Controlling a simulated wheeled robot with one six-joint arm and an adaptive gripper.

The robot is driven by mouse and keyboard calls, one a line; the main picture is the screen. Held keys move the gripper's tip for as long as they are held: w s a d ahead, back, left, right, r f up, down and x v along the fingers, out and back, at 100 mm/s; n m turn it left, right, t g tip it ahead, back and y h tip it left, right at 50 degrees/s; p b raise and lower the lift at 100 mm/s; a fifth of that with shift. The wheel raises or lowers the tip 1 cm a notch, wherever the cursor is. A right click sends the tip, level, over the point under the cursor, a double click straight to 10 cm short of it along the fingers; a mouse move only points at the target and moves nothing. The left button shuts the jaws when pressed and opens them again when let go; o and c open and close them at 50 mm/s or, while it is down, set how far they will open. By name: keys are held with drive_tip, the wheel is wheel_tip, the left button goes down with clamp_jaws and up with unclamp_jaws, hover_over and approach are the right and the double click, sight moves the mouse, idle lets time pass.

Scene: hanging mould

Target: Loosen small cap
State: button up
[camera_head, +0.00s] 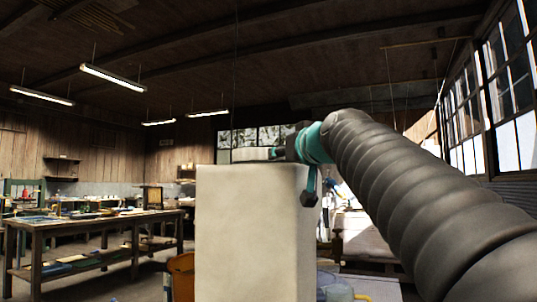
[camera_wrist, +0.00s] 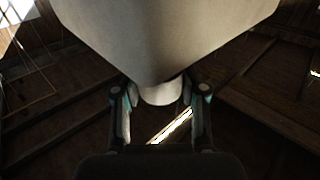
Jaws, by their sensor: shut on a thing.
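The hanging mould (camera_head: 252,230) is a large cream block in the middle of the head view. In the wrist view the mould (camera_wrist: 165,35) fills the upper middle. The small cap (camera_wrist: 161,92) is a short pale cylinder that stands out from the mould's narrow end. My gripper (camera_wrist: 160,100) has one finger on each side of the cap and is shut on it. In the head view my gripper (camera_head: 280,154) is at the mould's top right, its fingertips partly hidden. A pale round piece (camera_head: 250,154) shows above the mould's top edge.
A wooden workbench (camera_head: 95,218) with tools stands at the left. An orange object (camera_head: 181,277) is beside the mould's lower left. A thin line (camera_head: 236,80) runs up from the mould toward the ceiling. Windows (camera_head: 500,90) line the right wall.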

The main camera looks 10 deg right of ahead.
drive_tip(key=o, duration=1.2)
drive_tip(key=shift+w, duration=0.1)
drive_tip(key=shift+c, duration=0.2)
drive_tip(key=s+d, duration=0.1)
drive_tip(key=s, duration=1.1)
drive_tip(key=shift+d, duration=0.4)
